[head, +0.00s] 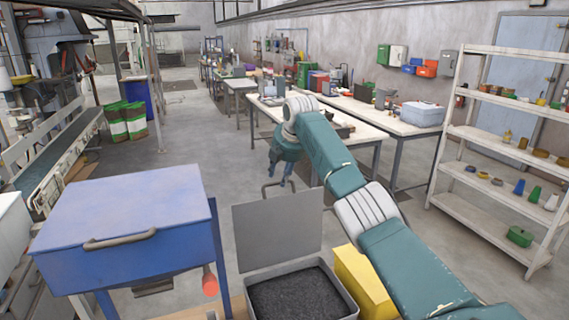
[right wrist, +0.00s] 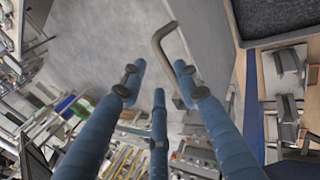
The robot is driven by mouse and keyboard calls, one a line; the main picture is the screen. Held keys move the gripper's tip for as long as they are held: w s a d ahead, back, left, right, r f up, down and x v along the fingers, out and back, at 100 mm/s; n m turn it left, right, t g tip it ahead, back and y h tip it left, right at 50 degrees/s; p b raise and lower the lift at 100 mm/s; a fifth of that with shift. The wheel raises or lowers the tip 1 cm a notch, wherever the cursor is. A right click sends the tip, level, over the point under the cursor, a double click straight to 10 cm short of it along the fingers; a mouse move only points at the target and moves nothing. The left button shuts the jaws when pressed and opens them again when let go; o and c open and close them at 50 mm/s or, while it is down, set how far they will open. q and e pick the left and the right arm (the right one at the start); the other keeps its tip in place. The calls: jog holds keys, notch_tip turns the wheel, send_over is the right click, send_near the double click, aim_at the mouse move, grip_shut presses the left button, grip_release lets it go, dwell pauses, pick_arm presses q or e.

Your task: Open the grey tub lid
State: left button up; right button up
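The grey tub (head: 351,308) stands at the bottom of the head view with dark pellets inside. Its grey lid (head: 277,232) stands up, open, behind the tub's opening. A bent bar handle (head: 264,190) is at the lid's top edge; it also shows in the right wrist view (right wrist: 158,38). My right gripper (head: 281,180) is just above the lid's top edge, by the handle. In the right wrist view its fingers (right wrist: 160,82) are spread, with the handle beside the right finger; contact cannot be told. My left gripper is out of view.
A blue box with a handle (head: 130,215) stands left of the tub. A yellow box (head: 362,283) is close on its right, under my right arm. Workbenches (head: 385,121) and a white shelf (head: 490,137) stand farther back. Open floor lies behind the lid.

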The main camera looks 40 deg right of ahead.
jog(key=v, duration=0.6)
jog(key=shift+s+r, duration=0.2)
jog(key=shift+a, duration=0.1)
